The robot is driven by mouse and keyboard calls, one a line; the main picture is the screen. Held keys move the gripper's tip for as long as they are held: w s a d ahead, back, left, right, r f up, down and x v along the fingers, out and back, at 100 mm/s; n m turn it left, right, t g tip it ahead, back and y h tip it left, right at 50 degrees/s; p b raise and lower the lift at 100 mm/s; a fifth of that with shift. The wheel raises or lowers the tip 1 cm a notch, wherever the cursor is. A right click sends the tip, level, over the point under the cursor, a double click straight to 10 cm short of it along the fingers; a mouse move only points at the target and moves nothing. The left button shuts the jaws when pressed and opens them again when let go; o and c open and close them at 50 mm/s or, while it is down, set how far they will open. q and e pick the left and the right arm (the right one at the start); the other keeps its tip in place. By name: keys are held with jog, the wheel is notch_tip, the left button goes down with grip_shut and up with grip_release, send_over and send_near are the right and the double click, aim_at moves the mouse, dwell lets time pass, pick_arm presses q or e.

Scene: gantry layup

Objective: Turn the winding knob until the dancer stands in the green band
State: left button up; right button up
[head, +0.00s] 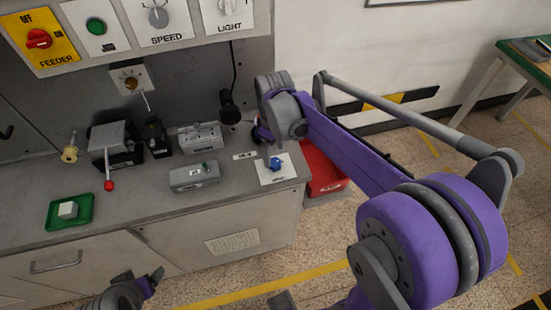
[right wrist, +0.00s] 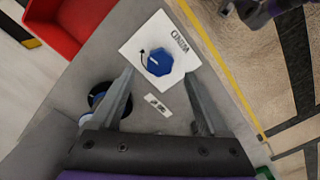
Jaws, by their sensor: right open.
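The winding knob (head: 277,163) is blue and faceted, on a white plate (head: 290,174) at the bench's right end. In the right wrist view the knob (right wrist: 158,62) has a pale mark on top, and its plate carries dark lettering. My right gripper (right wrist: 160,80) is open and empty. Its two fingers point towards the knob from either side, apart from it in the picture; contact cannot be made out. In the head view its fingers are mostly hidden by my wrist. My left gripper (head: 150,282) is low in the head view, partly cut off. I cannot make out the dancer or green band.
A grey box (head: 190,178) and another device (head: 200,138) stand left of the knob. A green tray (head: 58,224) holds a pale block. A red bin (head: 322,172) is beyond the bench's right end. A control panel hangs above.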

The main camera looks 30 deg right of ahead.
aim_at(274, 162)
jog(key=shift+f, duration=2)
grip_shut()
